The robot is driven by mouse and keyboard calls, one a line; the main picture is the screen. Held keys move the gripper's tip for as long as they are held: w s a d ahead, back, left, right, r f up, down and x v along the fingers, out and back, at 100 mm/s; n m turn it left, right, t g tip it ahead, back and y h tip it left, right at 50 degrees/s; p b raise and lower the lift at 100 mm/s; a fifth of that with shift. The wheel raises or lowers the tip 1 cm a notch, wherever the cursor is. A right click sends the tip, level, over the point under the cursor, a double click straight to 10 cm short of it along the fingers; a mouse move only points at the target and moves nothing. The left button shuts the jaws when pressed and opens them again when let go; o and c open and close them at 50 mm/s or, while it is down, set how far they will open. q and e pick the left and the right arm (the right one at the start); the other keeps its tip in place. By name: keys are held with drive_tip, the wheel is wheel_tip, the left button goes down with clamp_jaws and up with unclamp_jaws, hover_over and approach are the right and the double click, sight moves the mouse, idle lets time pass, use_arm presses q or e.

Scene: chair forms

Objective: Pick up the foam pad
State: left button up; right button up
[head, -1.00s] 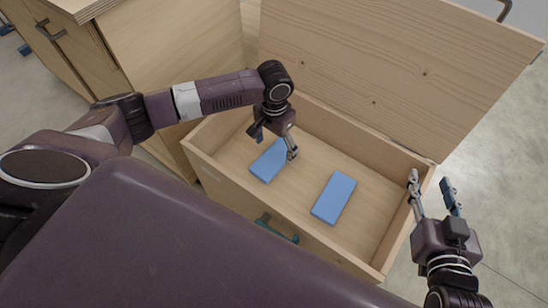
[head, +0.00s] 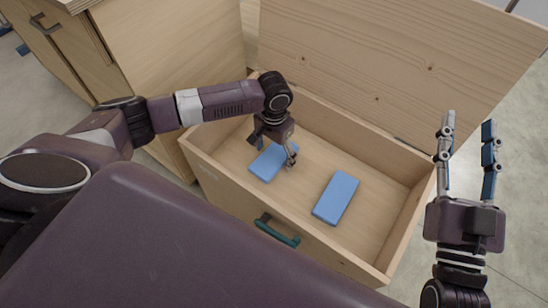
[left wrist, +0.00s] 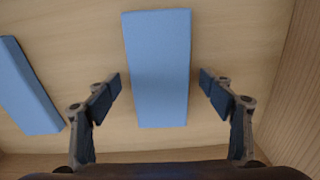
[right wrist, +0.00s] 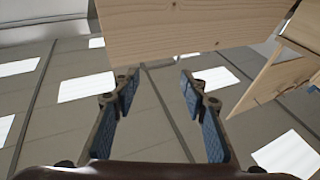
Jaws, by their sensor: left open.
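Two blue foam pads lie flat on the floor of an open wooden box. One foam pad (head: 268,162) is at the left under my left gripper (head: 271,152); the other foam pad (head: 336,198) lies to its right. In the left wrist view, one pad (left wrist: 158,70) lies between the open fingers of my left gripper (left wrist: 160,88), with gaps on both sides. The second pad (left wrist: 30,88) shows at the left of that view. My right gripper (head: 467,118) is open and empty, outside the box at the right, fingers pointing up.
The wooden box (head: 395,235) has its lid (head: 390,70) raised at the back and a teal handle (head: 277,230) on its front. A wooden cabinet (head: 170,50) stands at the left. Bare floor (head: 520,180) lies at the right.

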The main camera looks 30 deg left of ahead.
use_arm(q)
drive_tip(key=c, duration=1.1)
drive_tip(key=shift+o, duration=0.2)
drive_tip(key=shift+r, duration=0.2)
